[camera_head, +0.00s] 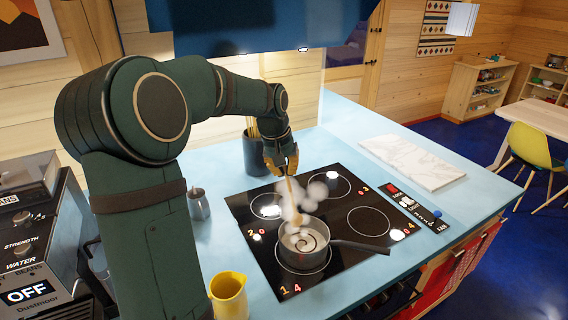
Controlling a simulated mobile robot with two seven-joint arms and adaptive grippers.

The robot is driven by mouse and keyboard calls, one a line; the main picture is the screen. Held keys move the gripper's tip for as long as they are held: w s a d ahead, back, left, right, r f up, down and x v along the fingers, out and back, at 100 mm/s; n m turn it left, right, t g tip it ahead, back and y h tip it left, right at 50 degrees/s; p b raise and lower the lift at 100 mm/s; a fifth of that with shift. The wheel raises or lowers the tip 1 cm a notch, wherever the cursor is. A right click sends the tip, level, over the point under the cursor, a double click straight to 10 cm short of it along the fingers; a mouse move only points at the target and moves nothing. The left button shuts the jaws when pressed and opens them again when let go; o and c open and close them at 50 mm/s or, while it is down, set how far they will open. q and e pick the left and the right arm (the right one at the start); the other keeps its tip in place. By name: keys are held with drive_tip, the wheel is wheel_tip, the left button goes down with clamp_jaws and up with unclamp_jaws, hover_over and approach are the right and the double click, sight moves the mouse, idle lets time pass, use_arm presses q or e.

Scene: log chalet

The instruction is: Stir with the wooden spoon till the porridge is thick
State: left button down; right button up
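A steel saucepan (291,251) stands on the front left ring of the black hob, its dark handle pointing right. A pale swirl of porridge (303,240) shows inside it. White steam rises above the pan and partly covers what is over it. My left gripper (282,166) is above the hob, behind the pan, with its fingers closed around the top of the wooden spoon (292,190). The spoon hangs down toward the pan; its lower end is hidden by steam and I cannot tell whether it touches the porridge. My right gripper is not in view.
The black hob (368,222) has other empty rings. A yellow jug (229,297) stands at the front left, and a small metal jug (198,205) behind it. A dark utensil pot (255,153) stands at the back. A white marble board (412,162) lies to the right on the blue worktop.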

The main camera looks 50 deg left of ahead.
sight(292, 199)
use_arm(q)
drive_tip(key=shift+s+d+b+x, duration=0.15)
drive_tip(key=shift+b+x, duration=1.55)
drive_tip(key=shift+x, duration=1.1)
drive_tip(key=shift+s+d+b+x, duration=0.1)
drive_tip(key=shift+b+x, duration=1.55)
drive_tip(key=shift+x, duration=1.15)
drive_tip(key=shift+a, duration=0.2)
